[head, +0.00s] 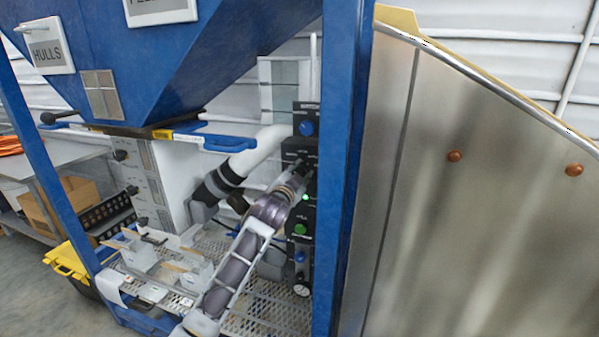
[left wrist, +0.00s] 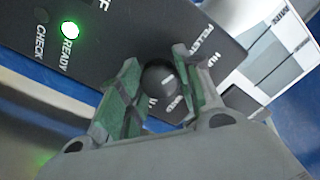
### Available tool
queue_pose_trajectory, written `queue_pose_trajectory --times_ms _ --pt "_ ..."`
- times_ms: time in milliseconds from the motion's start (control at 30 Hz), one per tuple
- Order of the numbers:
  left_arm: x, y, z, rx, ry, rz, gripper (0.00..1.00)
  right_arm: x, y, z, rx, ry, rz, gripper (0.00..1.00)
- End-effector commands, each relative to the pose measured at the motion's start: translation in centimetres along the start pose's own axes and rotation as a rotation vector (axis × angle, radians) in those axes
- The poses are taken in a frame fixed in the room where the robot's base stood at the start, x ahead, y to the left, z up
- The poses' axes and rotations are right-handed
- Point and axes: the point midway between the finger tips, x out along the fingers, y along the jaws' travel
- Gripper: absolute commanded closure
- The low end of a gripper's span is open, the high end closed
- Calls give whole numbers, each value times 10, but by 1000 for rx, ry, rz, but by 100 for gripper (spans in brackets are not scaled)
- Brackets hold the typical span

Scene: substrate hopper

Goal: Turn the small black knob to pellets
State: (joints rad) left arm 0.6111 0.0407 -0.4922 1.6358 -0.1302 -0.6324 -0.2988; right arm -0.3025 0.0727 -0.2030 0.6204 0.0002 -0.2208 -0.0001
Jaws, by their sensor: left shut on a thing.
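The small black knob (left wrist: 158,80) sits on a dark control panel (left wrist: 130,35), between my left gripper's fingers in the left wrist view. The left gripper (left wrist: 155,88) has green-padded fingers and is shut on the knob from both sides. A short pale mark shows on the knob's face, but I cannot tell which label it points to. The word PELLETS is at the panel's upper right, and other labels are partly hidden by the fingers. In the head view the left gripper (head: 299,172) reaches the column of black control boxes (head: 298,153) and hides the knob.
A green READY light (left wrist: 69,30) glows on the panel beside an unlit CHECK lamp (left wrist: 41,15). The column also carries a blue knob (head: 306,128) and a green button (head: 300,229). A blue post (head: 340,180) stands close to its right. The blue hopper (head: 225,60) hangs above left.

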Motion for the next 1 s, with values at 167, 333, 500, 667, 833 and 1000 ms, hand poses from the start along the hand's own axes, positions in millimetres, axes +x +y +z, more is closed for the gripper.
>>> queue_pose_trajectory --times_ms 167,333,500,667,833,1000 --pt "0 1 1 -87 -4 3 90 -4 7 0 0 -1 7 60" --pt "0 2 1 -127 -3 3 90 -5 11 0 0 0 12 60" --pt "0 1 1 -138 -2 2 90 -5 12 -1 0 1 13 60" --pt "0 1 1 -138 -2 2 90 -5 12 -1 0 1 13 60" --pt "0 1 1 -138 -1 2 57 -5 11 -1 0 1 11 60" --pt "0 1 0 -137 -1 1 44 -5 7 -2 1 2 8 60"
